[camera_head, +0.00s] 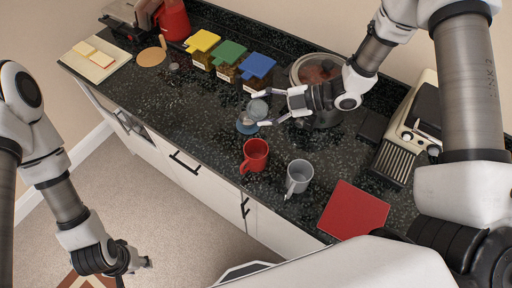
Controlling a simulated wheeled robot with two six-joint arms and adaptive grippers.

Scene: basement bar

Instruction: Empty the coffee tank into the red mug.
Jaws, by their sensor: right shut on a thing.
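The red mug (255,155) stands upright on the dark speckled counter, near its front edge. My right gripper (263,108) is behind the mug, its fingers around a small greyish, see-through vessel (257,107). This vessel may be the coffee tank; its contents cannot be made out. The vessel is apart from the mug in the picture. My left gripper (143,265) hangs low in front of the cabinets, away from the counter; its fingers are too small to read.
A grey mug (298,177) stands right of the red mug, beside a red mat (353,211). Jars with yellow (203,40), green (229,53) and blue (257,65) lids line the back. A cream machine (411,125) stands right. The counter left of the red mug is clear.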

